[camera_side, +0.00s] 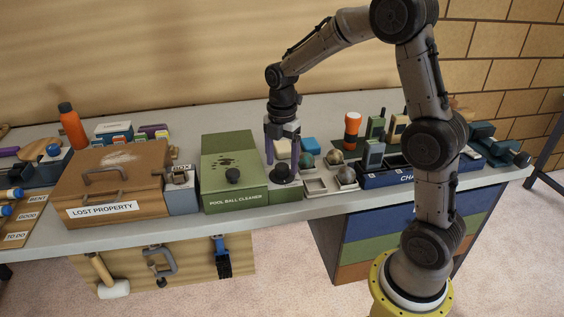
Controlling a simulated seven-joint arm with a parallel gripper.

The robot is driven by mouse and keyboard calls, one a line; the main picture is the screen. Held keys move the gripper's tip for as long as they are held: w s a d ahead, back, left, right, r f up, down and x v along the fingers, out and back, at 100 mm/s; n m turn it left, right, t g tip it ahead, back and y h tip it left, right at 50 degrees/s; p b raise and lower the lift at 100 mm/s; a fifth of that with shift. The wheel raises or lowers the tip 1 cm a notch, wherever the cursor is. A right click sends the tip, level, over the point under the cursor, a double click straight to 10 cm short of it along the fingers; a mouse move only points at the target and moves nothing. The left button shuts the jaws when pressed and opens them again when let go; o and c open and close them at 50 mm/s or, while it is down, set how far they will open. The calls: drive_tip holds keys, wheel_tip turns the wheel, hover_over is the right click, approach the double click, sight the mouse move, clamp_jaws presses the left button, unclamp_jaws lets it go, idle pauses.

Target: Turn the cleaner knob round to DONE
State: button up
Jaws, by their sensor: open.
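The green pool ball cleaner (228,150) stands on the bench in the middle, with a label on its front. A larger dark round knob (282,174) sits on the lower green section at the cleaner's right. My gripper (283,161) points down directly over this larger knob, with its two purple fingers apart, one towards each side of it. I cannot tell whether the fingers touch the knob. The knob's markings and any DONE mark are too small or hidden to read.
A wooden lost property box (115,180) and a small grey box (181,192) stand left of the cleaner. A pale tray (317,188) with balls near it lies close at right. A blue charging rack (376,178) with handheld devices stands further right. The bench's front edge is close.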

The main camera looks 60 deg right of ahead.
drive_tip(key=shift+f, duration=0.4)
drive_tip(key=shift+c, duration=0.3)
clamp_jaws()
